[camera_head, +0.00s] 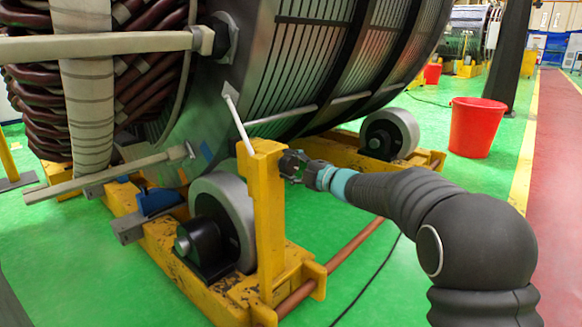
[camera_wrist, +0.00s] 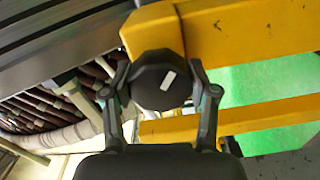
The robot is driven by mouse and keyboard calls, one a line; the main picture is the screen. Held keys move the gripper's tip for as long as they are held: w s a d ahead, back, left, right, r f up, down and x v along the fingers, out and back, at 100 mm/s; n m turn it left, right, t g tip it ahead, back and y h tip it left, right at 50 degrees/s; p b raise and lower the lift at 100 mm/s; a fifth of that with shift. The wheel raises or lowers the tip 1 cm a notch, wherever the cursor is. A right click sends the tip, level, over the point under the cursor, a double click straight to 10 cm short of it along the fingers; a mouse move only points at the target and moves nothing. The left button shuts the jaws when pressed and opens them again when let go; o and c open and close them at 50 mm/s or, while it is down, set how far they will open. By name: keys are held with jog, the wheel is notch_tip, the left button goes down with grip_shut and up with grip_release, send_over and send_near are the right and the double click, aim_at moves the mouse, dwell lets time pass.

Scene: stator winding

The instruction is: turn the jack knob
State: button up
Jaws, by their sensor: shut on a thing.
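The jack knob (camera_wrist: 160,80) is a black, many-sided knob with a white mark on its face. It sits on the yellow jack post (camera_head: 268,205). In the wrist view it is between the two fingers of my gripper (camera_wrist: 161,92), one on each side. In the head view my gripper (camera_head: 292,166) reaches the upper right side of the post and mostly hides the knob. My gripper is shut on the knob. The white mark is tilted slightly from upright in the wrist view.
The large stator (camera_head: 240,90) rests above the yellow frame on grey rollers (camera_head: 223,213), close to my gripper. A white rod (camera_head: 238,122) slants above the post. A red bucket (camera_head: 477,127) stands at the right. Green floor is open in front, with a thin black cable (camera_head: 368,282).

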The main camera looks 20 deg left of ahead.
jog(key=n, duration=0.6)
jog(key=shift+s+a+n, duration=0.1)
jog(key=shift+s+n, duration=0.05)
jog(key=shift+n, duration=0.15)
jog(key=n, duration=1.2)
jog(key=shift+f+n, duration=0.1)
jog(key=shift+n, duration=0.3)
jog(key=n, duration=0.5)
jog(key=shift+n, duration=0.7)
jog(key=o, duration=1.2)
jog(key=shift+s+a, duration=0.1)
jog(key=shift+c, duration=0.2)
